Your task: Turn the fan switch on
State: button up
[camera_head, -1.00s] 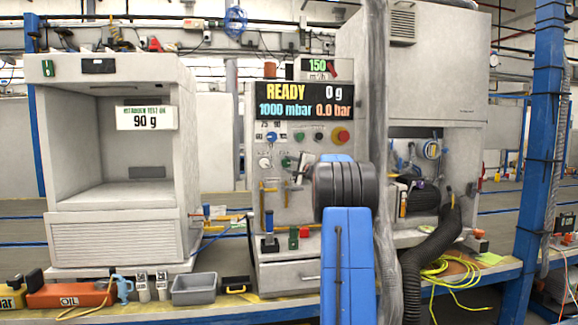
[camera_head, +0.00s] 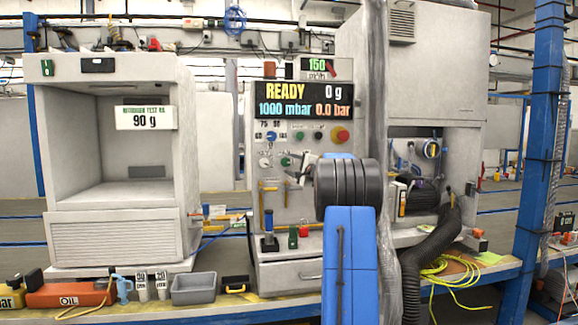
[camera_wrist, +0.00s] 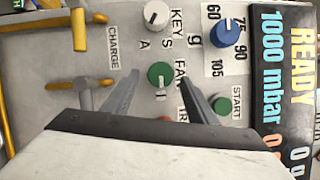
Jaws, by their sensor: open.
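The fan switch is a green round knob beside the FAN label. In the wrist view the fan switch (camera_wrist: 158,73) lies between the tips of my gripper (camera_wrist: 157,77), with a finger on each side. I cannot tell whether either finger touches it, or how far its pointer is turned. In the head view the fan switch (camera_head: 285,161) is on the grey panel below the display, and my open gripper (camera_head: 297,170) is at the panel just below and right of it, partly hidden by my arm.
A white key knob (camera_wrist: 156,14), a blue dial (camera_wrist: 228,33) and a green start button (camera_wrist: 222,104) surround the switch. Yellow handles (camera_wrist: 86,93) project from the panel nearby. A red emergency button (camera_head: 341,135) is further right. A dark hose (camera_head: 428,252) hangs right of my arm.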

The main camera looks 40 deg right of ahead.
jog(key=s+a+f, duration=0.1)
jog(key=s+a, duration=0.1)
jog(key=s, duration=1.3)
jog(key=shift+a+f, duration=0.15)
jog(key=shift+a, duration=0.15)
jog(key=s+a+f+n+g+y, duration=0.2)
jog(key=a+f+n+y, duration=0.15)
jog(key=a, duration=1.05)
jog(key=s+a+f+n+g+y, duration=0.1)
jog(key=a+f+n+g+y, duration=0.2)
jog(key=a, duration=1.1)
jog(key=s+a+f+n+g+y, duration=0.25)
jog(key=a+n, duration=0.25)
jog(key=a, duration=0.9)
jog(key=s+a+f+n+g+h, duration=0.1)
jog(key=s+a+f+n+g, duration=0.15)
jog(key=s+a+f, duration=0.4)
jog(key=s+a+f+n+g+h, duration=0.1)
jog(key=s+a+f+n+g, duration=0.2)
jog(key=s+a, duration=0.5)
jog(key=s+d+f+n+h, duration=0.1)
jog(key=s+f+n+h, duration=0.1)
jog(key=s+f, duration=0.3)
jog(key=s+d+f+n+g+h, duration=0.1)
jog(key=s+f+n, duration=0.2)
jog(key=s+f, duration=0.3)
jog(key=s, duration=0.5)
jog(key=shift+s+h, duration=0.4)
